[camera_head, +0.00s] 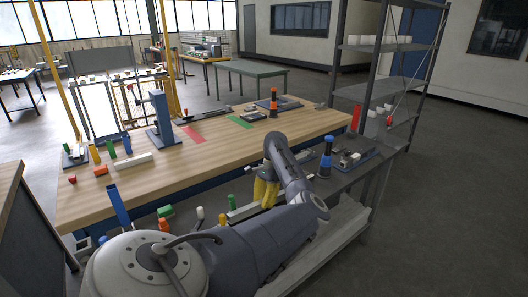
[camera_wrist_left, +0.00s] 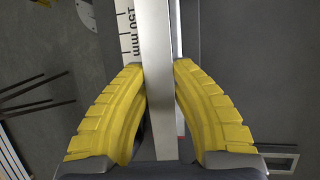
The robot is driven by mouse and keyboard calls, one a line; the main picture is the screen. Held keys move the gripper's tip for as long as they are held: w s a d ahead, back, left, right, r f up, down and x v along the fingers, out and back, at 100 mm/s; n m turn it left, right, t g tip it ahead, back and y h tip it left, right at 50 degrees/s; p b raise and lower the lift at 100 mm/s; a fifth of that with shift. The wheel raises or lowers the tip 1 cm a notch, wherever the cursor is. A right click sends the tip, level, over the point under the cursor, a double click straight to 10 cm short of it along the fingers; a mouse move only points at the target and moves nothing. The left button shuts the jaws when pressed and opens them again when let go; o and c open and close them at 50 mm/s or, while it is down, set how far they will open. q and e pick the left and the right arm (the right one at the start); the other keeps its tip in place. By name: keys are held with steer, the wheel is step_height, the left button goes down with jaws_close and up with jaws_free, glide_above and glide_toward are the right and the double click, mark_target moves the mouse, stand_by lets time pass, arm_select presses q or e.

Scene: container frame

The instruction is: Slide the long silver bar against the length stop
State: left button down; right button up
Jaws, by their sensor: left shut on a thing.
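The long silver bar (camera_head: 245,212) lies low along the front side of the bench in the head view. My left gripper (camera_head: 265,192) has yellow ribbed fingers that are shut around the bar. The left wrist view shows the bar (camera_wrist_left: 157,75) running lengthwise between the two fingertips (camera_wrist_left: 160,78) and out of the top of the picture. My arm hides part of the bar in the head view. I cannot make out the length stop for certain in either view. My right gripper is not in view.
A blue-and-black upright device (camera_head: 326,160) and a dark plate with metal parts (camera_head: 350,157) stand right of my gripper. The wooden bench (camera_head: 215,152) behind holds a blue press (camera_head: 162,120) and several small coloured pieces. Its middle is mostly clear.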

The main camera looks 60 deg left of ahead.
mark_target(261, 201)
arm_select(q)
steer(key=shift+s, duration=0.4)
steer(key=c, duration=0.5)
jaws_free()
steer(key=shift+r, duration=0.1)
steer(key=shift+r, duration=3.4)
steer(key=shift+s, duration=0.1)
